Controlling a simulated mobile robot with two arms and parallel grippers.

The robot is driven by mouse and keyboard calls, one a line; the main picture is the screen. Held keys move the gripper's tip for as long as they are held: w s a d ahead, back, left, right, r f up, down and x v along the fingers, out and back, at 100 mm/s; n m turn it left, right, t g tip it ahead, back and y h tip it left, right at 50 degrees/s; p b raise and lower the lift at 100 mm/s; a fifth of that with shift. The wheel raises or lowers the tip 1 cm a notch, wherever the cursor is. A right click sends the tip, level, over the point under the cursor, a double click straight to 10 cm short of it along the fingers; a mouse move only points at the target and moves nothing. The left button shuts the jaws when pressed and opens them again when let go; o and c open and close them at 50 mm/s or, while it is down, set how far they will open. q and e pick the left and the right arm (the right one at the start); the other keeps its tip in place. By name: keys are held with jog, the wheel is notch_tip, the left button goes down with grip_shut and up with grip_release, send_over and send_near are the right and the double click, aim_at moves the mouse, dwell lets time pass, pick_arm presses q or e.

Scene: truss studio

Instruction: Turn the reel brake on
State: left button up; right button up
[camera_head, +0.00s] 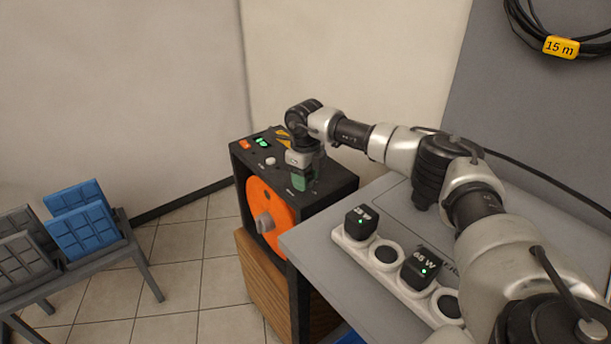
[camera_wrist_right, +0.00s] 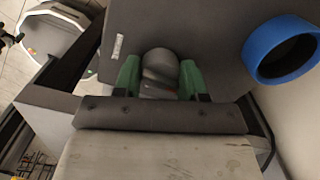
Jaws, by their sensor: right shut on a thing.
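The reel unit is a black box (camera_head: 340,187) with an orange reel (camera_head: 268,215) in its open front. Its top panel carries an orange rocker (camera_head: 245,145), a green-lit switch (camera_head: 263,142) and a small pale button (camera_head: 270,161). My right gripper (camera_head: 302,181) points down onto the right part of this panel. In the right wrist view its green fingers (camera_wrist_right: 159,80) are shut on a rounded grey knob (camera_wrist_right: 160,64), one on each side. The knob is hidden by the gripper in the head view, and I cannot read its setting. My left gripper is not in view.
A grey table (camera_head: 318,238) stands right of the reel unit, with a white power strip (camera_head: 386,270) and black plugs (camera_head: 361,222). A rack with blue panels (camera_head: 82,222) stands at the left. A blue ring (camera_wrist_right: 283,50) shows in the wrist view. The tiled floor between is clear.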

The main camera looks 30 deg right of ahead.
jog(key=m+p, duration=0.2)
jog(key=m, duration=0.2)
jog(key=shift+r+p, duration=0.2)
jog(key=shift+p, duration=0.1)
jog(key=m+p, duration=0.3)
jog(key=m, duration=0.2)
jog(key=m+p, duration=0.3)
jog(key=m, duration=0.1)
jog(key=shift+m, duration=0.4)
jog(key=shift+w+m+p, duration=0.1)
jog(key=shift+m+p, duration=0.95)
jog(key=shift+m, duration=0.75)
jog(key=shift+f, duration=0.1)
jog(key=o, duration=0.9)
